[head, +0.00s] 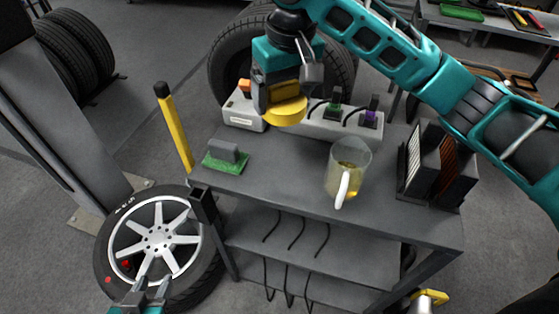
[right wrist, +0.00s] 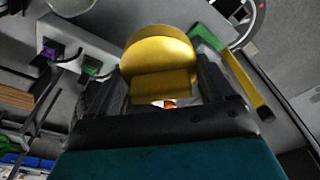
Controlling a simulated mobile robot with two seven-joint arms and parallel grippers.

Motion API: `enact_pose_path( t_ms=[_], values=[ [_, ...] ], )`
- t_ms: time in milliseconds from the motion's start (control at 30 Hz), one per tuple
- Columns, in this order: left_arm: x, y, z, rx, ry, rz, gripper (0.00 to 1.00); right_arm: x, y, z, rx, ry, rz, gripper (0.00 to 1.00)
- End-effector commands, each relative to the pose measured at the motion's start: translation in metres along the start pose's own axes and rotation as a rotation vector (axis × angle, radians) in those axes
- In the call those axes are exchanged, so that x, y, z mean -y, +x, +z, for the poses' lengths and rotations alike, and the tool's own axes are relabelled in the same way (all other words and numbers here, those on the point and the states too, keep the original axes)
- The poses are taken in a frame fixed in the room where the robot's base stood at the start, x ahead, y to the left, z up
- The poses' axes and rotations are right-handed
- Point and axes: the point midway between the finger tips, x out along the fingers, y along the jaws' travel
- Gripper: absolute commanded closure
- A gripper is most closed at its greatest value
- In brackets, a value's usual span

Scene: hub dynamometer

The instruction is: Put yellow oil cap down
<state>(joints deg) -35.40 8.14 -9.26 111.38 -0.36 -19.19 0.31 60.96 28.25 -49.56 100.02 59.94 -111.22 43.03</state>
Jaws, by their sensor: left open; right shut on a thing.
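The yellow oil cap (head: 285,109) is a round yellow disc held under my right gripper (head: 278,95), above the back of the grey workbench (head: 270,185). In the right wrist view the cap (right wrist: 160,50) sits between the two dark fingers of my right gripper (right wrist: 158,88), which is shut on it. Whether the cap touches anything below is hard to tell. My left gripper (head: 142,290) is open and empty at the bottom left, in front of the wheel (head: 140,232).
A clear jug (head: 347,170) with yellowish liquid stands on the bench. A green-based block (head: 226,156) is at the left, dark upright holders (head: 432,165) at the right. A grey strip with plugs (head: 320,122) runs along the back. The bench's front middle is bare.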

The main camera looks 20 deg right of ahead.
Motion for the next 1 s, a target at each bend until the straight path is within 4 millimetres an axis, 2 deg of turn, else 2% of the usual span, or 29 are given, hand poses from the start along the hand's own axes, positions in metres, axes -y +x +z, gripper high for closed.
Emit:
enact_pose_path(
  t_ms=[33,200,400,500,667,900,1000],
  values=[
    [-0.001,0.001,0.005,0.006,-0.001,0.001,0.57,-0.001,0.014,0.003,0.006,0.000,0.002,0.48],
    [-0.002,0.002,0.015,0.018,-0.002,0.002,0.57,-0.001,0.060,0.011,0.006,0.001,0.001,0.48],
    [-0.002,0.005,0.021,0.021,-0.002,0.003,0.57,-0.001,0.107,0.018,0.004,0.001,0.002,0.48],
    [-0.002,0.006,0.022,0.021,-0.002,0.003,0.57,-0.001,0.122,0.019,0.002,0.001,0.001,0.48],
    [-0.002,0.007,0.023,0.020,-0.002,0.003,0.57,-0.001,0.133,0.021,0.001,0.000,0.001,0.48],
    [-0.002,0.012,0.024,0.011,0.000,0.002,0.57,-0.001,0.173,0.028,0.004,0.001,0.002,0.48],
    [-0.001,0.014,0.023,0.007,0.000,0.002,0.57,-0.001,0.183,0.029,0.001,0.000,0.002,0.48]
  ],
)
